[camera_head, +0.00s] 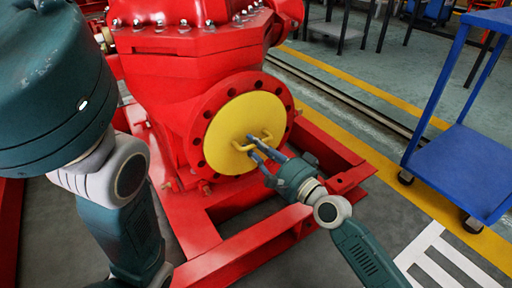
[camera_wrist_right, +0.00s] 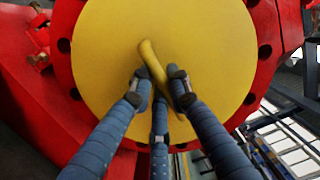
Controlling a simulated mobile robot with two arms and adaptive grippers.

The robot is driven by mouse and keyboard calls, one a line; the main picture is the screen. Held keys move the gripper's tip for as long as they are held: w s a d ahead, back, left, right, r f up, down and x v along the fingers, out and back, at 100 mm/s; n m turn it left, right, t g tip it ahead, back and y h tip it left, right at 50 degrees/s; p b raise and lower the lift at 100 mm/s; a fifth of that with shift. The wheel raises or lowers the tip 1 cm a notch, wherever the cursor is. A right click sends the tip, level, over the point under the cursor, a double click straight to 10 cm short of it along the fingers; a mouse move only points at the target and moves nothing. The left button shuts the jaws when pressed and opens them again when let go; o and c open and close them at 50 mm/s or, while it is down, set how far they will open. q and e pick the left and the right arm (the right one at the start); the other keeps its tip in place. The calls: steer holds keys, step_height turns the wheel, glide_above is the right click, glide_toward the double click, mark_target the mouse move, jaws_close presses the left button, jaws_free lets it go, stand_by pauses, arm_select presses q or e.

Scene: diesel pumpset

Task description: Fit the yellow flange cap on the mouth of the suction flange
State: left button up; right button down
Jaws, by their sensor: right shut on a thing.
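The yellow flange cap (camera_head: 236,122) is a round disc with a bar handle. It lies over the mouth of the red suction flange (camera_head: 204,112), whose bolt holes show all around it. Whether it is fully seated I cannot tell. My right gripper (camera_head: 258,150) is shut on the cap's handle. In the right wrist view the fingers (camera_wrist_right: 160,85) close around the handle of the cap (camera_wrist_right: 205,45), and the flange rim (camera_wrist_right: 266,50) shows beyond the disc. The mouth is hidden behind the cap. My left arm shows at the left, but its gripper is out of view.
The red pump body (camera_head: 180,60) stands on a red base frame (camera_head: 225,258) with rails around the flange's lower side. A blue trolley (camera_head: 465,165) stands at the right. The floor between the frame and trolley is clear, with a yellow line (camera_head: 350,82).

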steer(key=shift+w+a+r, duration=0.1)
steer(key=shift+w+r, duration=0.05)
steer(key=c, duration=1.6)
jaws_free()
steer(key=shift+o, duration=0.2)
steer(key=shift+o, duration=0.2)
steer(key=o, duration=0.4)
